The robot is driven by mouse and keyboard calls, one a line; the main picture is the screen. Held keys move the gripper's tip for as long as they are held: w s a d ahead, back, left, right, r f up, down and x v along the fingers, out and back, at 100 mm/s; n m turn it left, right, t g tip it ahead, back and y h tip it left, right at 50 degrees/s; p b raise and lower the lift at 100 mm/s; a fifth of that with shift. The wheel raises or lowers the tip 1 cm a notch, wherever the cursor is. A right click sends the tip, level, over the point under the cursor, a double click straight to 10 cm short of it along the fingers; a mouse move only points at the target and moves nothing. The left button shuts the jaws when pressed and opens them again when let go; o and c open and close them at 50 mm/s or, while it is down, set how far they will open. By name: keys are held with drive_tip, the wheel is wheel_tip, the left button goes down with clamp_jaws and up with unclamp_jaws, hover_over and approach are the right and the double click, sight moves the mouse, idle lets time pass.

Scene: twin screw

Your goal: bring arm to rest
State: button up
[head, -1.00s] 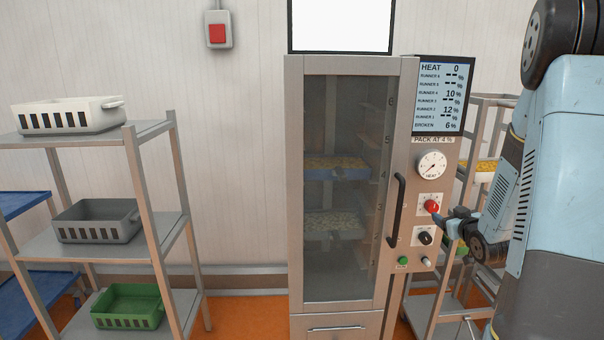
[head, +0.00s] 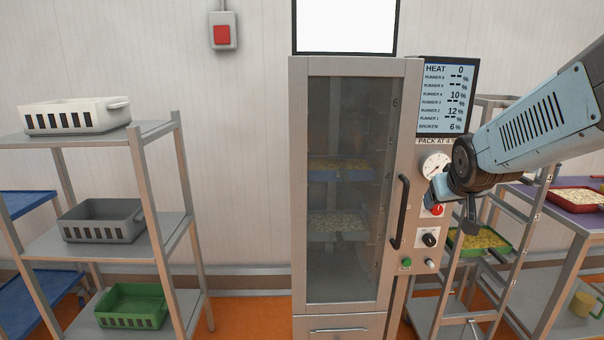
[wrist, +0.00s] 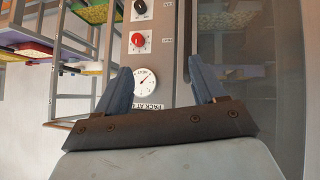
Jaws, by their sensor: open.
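My gripper (wrist: 163,92) is open and empty in the wrist view, its two blue fingers apart with the machine's control panel beyond them. In the head view my gripper (head: 433,193) is in front of the panel, by the heat dial (head: 434,166) and the red knob (head: 437,209), partly covering the dial. I cannot tell whether it touches the panel. My arm (head: 540,120) comes in from the right edge. The heat dial (wrist: 145,79) and red knob (wrist: 137,40) also show in the wrist view.
The tall glass-door cabinet (head: 300,200) is closed, with trays inside and a black handle (head: 399,212). Its display (head: 447,96) reads heat 0. A shelf rack (head: 140,130) with bins stands left. At right are a rack with a green-edged tray (head: 478,240) and a purple-topped table (head: 545,196).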

drive_tip(key=s+a+r+g+y, duration=0.1)
drive_tip(key=s+a, duration=0.3)
drive_tip(key=s, duration=0.4)
drive_tip(key=s+a+r+g+y, duration=0.1)
drive_tip(key=s+a, duration=0.3)
drive_tip(key=s, duration=0.5)
drive_tip(key=shift+s+a+r+g, duration=0.15)
drive_tip(key=shift+s+r+g, duration=0.15)
drive_tip(key=shift+g, duration=0.5)
drive_tip(key=shift+c, duration=0.3)
